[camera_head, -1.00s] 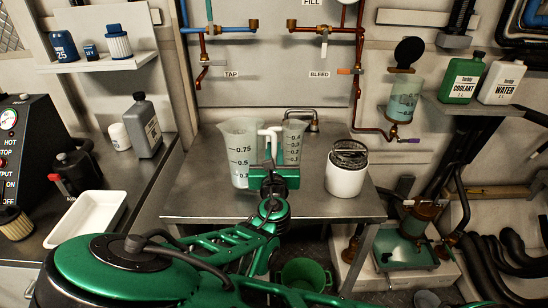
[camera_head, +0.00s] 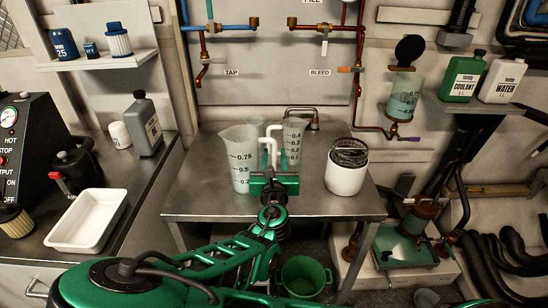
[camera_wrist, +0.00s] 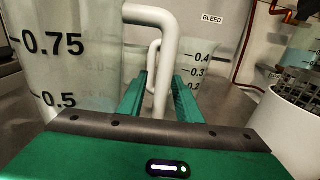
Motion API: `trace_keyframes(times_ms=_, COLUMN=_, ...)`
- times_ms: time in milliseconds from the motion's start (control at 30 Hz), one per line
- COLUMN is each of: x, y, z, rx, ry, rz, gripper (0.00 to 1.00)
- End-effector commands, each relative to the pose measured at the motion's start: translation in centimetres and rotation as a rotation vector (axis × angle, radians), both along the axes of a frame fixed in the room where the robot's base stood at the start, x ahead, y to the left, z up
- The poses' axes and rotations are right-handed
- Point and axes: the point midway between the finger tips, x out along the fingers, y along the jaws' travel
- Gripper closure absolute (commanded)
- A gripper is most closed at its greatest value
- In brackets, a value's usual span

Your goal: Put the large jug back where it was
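The large jug (camera_head: 240,160), translucent with a 0.75 mark, stands upright on the metal table. It fills the left of the wrist view (camera_wrist: 65,60). Its white handle (camera_wrist: 162,45) comes down between my gripper's green fingers. My gripper (camera_head: 274,158) is open around the handle, with a gap between the fingers in the wrist view (camera_wrist: 160,82). A smaller jug (camera_head: 293,140), marked up to 0.4, stands just behind and to the right. It also shows past the fingers in the wrist view (camera_wrist: 198,65).
A white tub (camera_head: 345,175) with dark contents stands right of the jugs on the table (camera_head: 325,205). The table's front is bare. Pipes and valves hang above. A green bucket (camera_head: 303,275) is below; a white tray (camera_head: 88,220) lies on the left bench.

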Motion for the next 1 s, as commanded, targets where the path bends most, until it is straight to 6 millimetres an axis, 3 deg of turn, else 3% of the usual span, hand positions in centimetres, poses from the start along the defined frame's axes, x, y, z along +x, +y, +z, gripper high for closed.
trace_keyframes(times_ms=233, x=-1.0, y=0.1, z=0.1, rx=-0.001, ry=0.001, rz=0.001, gripper=0.69)
trace_keyframes(times_ms=700, x=-9.7, y=0.4, z=0.2, rx=-0.002, ry=0.001, rz=0.004, gripper=0.69)
trace_keyframes(times_ms=1000, x=-12.0, y=0.4, z=0.2, rx=0.0, ry=0.0, rz=0.001, gripper=0.69)
